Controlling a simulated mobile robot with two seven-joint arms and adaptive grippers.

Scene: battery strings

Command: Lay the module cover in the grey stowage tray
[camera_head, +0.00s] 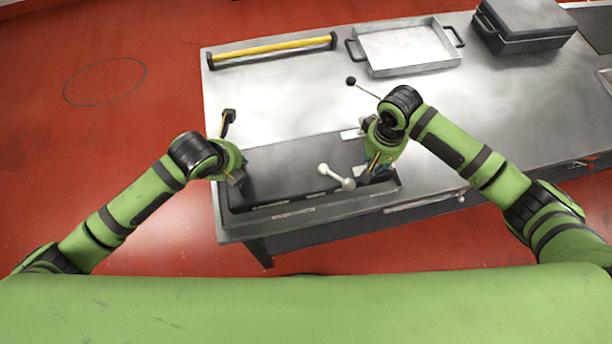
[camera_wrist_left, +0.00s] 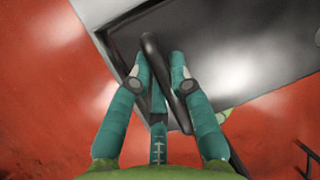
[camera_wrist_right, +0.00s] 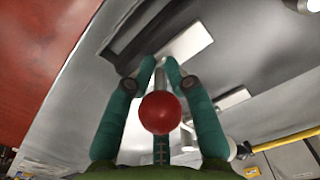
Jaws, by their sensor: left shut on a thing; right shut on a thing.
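The module cover (camera_head: 295,165) is a dark grey panel set in the front left of the steel bench; it shows beyond the fingers in the left wrist view (camera_wrist_left: 245,40). My left gripper (camera_head: 238,178) is at its left end, shut on a black bar-shaped handle (camera_wrist_left: 165,75). My right gripper (camera_head: 372,172) is at its right end, shut on what looks like a slim rod under a red ball knob (camera_wrist_right: 161,112). Its grip is partly hidden by the knob. The stowage tray (camera_head: 405,70), pale grey and shallow with dark handles, appears empty at the back.
A pale lever (camera_head: 337,177) stands by the bench's front edge. A black-knobbed rod (camera_head: 352,81) stands behind my right gripper. A yellow bar (camera_head: 272,48) lies along the back left, and a dark case (camera_head: 525,25) at the back right.

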